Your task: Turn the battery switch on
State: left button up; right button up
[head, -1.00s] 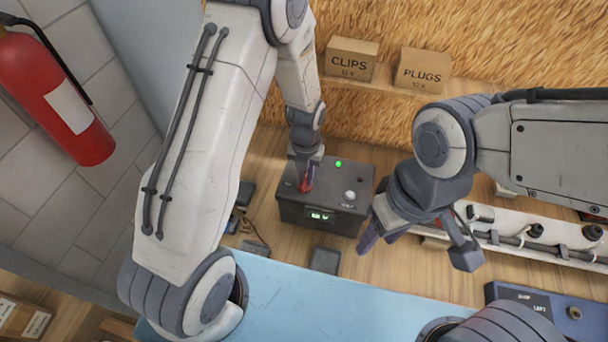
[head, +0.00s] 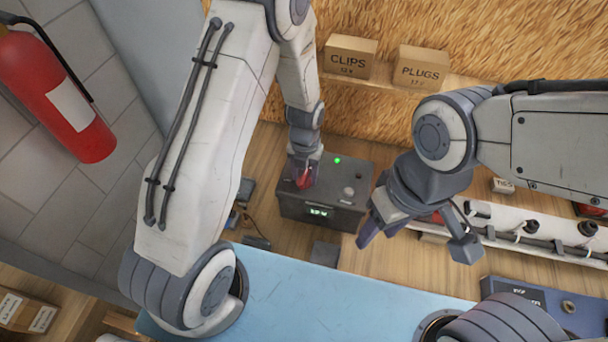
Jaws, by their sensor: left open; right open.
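My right gripper (head: 413,238) is open and empty, to the right of the box and nearer me.
Cardboard boxes marked CLIPS (head: 349,57) and PLUGS (head: 421,69) stand on the back shelf. A white rail with sockets (head: 530,240) lies at the right. A blue device (head: 540,302) is at the front right. A fire extinguisher (head: 60,95) hangs at the left.

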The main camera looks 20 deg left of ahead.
pick_arm(q)
jog(key=shift+r, duration=3)
jog(key=s+d+f+n+b, duration=0.1)
jog(key=s+d+n+b, duration=0.3)
jog(key=s+n+b, duration=0.5)
jog(key=s+d+f+n+h+b, duration=0.1)
jog(key=s+d+n+b, duration=0.3)
jog(key=s+n+b, duration=0.6)
jog(key=s+n, duration=0.3)
jog(key=n, duration=0.7)
jog(key=shift+s+f+b, duration=0.3)
jog(key=shift+f, duration=0.05)
